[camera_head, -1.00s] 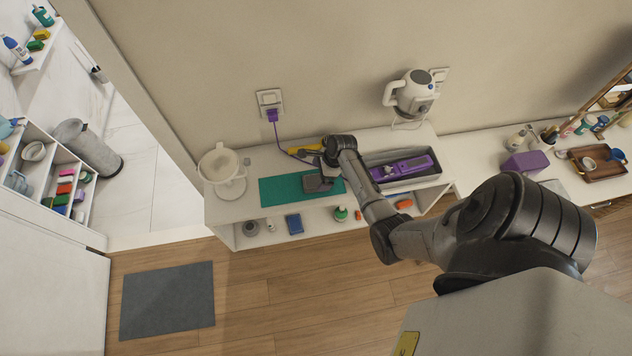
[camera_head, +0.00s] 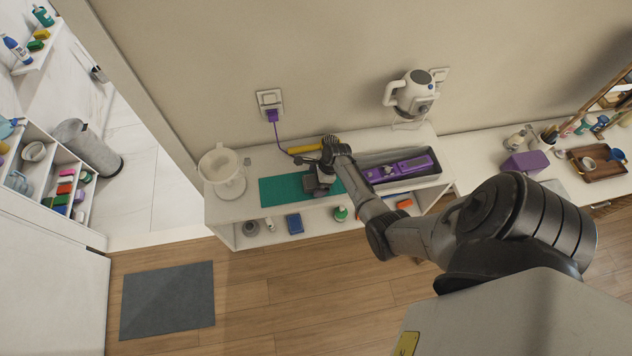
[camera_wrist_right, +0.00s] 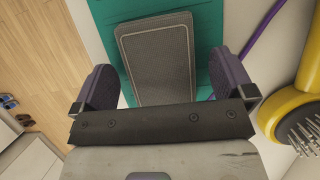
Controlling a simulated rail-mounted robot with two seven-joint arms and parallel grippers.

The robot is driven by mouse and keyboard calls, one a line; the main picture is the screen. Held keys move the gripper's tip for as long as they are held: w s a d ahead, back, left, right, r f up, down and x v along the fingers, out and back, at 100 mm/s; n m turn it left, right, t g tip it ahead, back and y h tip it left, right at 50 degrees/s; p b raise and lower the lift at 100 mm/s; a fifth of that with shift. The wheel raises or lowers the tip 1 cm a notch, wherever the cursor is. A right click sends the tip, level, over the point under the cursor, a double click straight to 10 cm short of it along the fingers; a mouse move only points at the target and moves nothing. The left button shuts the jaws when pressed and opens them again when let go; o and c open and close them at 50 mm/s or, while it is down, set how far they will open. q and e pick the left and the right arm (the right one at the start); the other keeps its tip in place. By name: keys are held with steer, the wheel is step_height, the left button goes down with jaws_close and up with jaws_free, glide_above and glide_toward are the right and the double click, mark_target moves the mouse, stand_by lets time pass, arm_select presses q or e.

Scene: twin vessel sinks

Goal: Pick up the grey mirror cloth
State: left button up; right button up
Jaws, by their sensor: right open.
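The grey mirror cloth (camera_wrist_right: 158,58) is a flat dark-grey rectangle with a lighter stitched border. It lies on the green mat (camera_head: 282,190) on the white shelf top. My right gripper (camera_wrist_right: 162,88) is open, its two fingers on either side of the cloth's near part in the right wrist view, with nothing gripped. In the head view my right gripper (camera_head: 318,185) is over the right part of the mat and hides most of the cloth. I cannot tell how high the fingers are above it. My left gripper is not in view.
A yellow brush (camera_wrist_right: 293,112) lies close on the right in the wrist view. In the head view, a grey tray (camera_head: 436,177) with a purple tool (camera_head: 402,167) is right of my gripper. A white stand (camera_head: 222,172) is left of the mat. A purple cord (camera_head: 281,138) hangs behind.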

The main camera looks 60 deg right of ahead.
mark_target(313, 180)
steer(key=shift+f, duration=0.1)
steer(key=shift+c, duration=0.5)
steer(key=c, duration=0.9)
steer(key=v, duration=0.2)
steer(key=w+v, duration=0.1)
steer(key=v, duration=0.1)
steer(key=shift+s+a+r, duration=0.15)
steer(key=shift+r, duration=0.45)
steer(key=s+d+r, duration=0.4)
steer(key=s+d, duration=0.1)
steer(key=s+d+r+b, duration=0.1)
steer(key=s+d+r, duration=0.1)
steer(key=d, duration=0.1)
steer(key=shift+s+r, duration=0.25)
